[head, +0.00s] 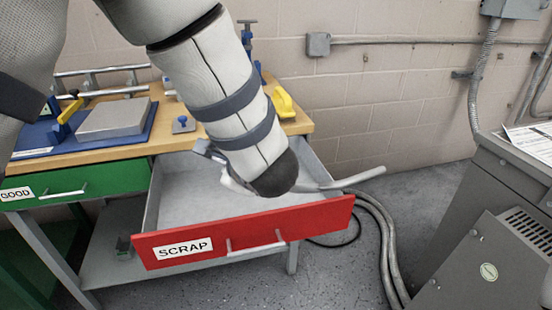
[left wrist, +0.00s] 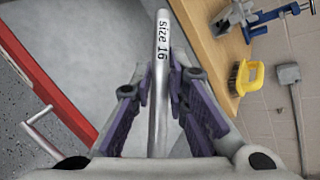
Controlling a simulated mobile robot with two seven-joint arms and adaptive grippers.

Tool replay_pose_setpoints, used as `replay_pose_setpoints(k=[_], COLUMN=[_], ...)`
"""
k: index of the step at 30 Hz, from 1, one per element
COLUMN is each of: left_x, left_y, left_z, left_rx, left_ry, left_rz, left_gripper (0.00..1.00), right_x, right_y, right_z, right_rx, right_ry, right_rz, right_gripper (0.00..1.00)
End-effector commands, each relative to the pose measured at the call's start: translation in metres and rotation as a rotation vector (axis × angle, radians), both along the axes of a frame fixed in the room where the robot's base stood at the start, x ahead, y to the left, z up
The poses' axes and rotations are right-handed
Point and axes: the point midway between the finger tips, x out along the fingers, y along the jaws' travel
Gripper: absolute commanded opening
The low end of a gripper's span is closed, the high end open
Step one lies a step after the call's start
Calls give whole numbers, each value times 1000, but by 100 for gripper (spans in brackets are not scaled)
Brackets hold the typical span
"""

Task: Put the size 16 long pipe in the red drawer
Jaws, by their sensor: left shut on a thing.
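The size 16 long pipe (left wrist: 161,60) is a grey metal tube marked "size 16". My left gripper (left wrist: 160,105) is shut on it, with the pipe between its purple-grey finger pads in the left wrist view. In the head view the pipe (head: 352,179) sticks out to the right from behind my left arm, over the drawer's right side. The red drawer (head: 330,220), labelled "SCRAP", is pulled open, and its visible grey inside is empty. My left gripper in the head view is mostly hidden by the arm, above the drawer. My right gripper is not in view.
A wooden workbench (head: 140,145) holds a blue-based fixture, a yellow-handled brush (head: 284,103) and other tools. A green drawer (head: 110,180) labelled "GOOD" is at the left. A grey cabinet (head: 470,240) stands at the right, with hoses (head: 385,240) on the floor between.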

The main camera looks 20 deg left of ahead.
Motion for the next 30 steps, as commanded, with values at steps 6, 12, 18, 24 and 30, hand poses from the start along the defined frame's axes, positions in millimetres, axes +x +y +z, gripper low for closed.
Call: replay_pose_setpoints(k=[6, 12, 18, 24, 30], left_x=[-8, -13, -15, -15, -16], left_y=[78, 102, 105, 105, 100], left_z=[-7, -8, -9, -9, -20], left_rx=[12, -3, -15, -15, -14], left_ry=[-30, -39, -34, -31, -30], left_rz=[463, 723, 800, 801, 798], left_gripper=[0, 0, 0, 0, 0], right_x=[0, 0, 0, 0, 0], right_y=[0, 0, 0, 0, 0], right_z=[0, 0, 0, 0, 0], right_rx=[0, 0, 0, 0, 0], right_ry=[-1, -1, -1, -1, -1], right_rz=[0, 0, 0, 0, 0], right_gripper=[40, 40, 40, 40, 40])
